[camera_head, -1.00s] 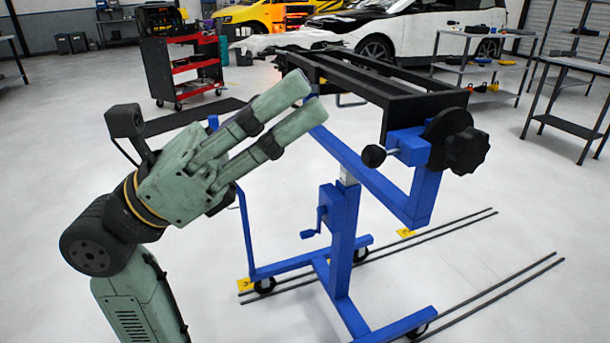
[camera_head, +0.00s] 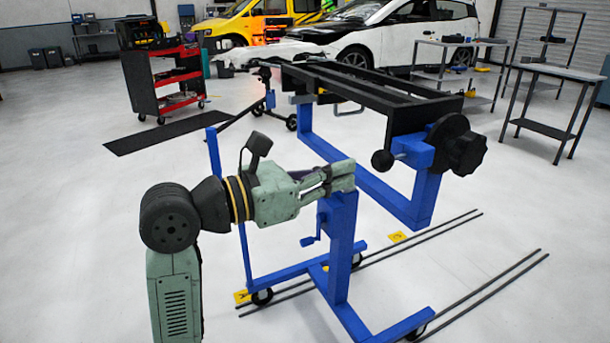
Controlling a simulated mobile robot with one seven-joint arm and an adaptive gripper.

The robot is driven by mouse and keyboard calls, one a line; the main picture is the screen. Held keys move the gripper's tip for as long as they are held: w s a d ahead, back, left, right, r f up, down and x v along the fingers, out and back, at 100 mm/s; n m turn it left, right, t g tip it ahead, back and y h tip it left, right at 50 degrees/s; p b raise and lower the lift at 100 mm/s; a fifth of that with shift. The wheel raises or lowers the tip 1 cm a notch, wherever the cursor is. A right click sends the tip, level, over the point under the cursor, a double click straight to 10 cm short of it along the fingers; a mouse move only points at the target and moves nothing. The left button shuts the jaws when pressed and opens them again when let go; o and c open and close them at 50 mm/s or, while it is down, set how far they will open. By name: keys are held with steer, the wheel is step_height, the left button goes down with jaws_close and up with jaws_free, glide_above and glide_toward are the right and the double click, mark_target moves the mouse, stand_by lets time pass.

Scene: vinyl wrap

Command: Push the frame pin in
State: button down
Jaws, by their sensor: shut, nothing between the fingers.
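The frame pin has a round black knob (camera_head: 382,160) and a short grey shaft that sticks out to the left of the blue bracket (camera_head: 413,152) at the near end of the black frame (camera_head: 365,85). Part of the shaft shows between knob and bracket. My gripper (camera_head: 352,175) is shut and empty. It points right, with its fingertips left of and slightly below the knob in the picture, and a gap shows between them. The fingertips overlap the top of the stand's blue post in the picture; I cannot tell whether they touch it.
A large black hand knob (camera_head: 457,146) sits right of the bracket. A red tool cart (camera_head: 165,82), steel tables (camera_head: 560,105) and a white car (camera_head: 400,35) stand farther back.

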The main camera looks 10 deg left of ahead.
mark_target(377, 163)
steer(key=shift+p+x, duration=0.3)
steer(key=shift+x, duration=1.95)
steer(key=shift+d, duration=0.1)
steer(key=shift+b+x, duration=0.3)
steer(key=shift+x, duration=1.2)
steer(key=shift+r, duration=0.1)
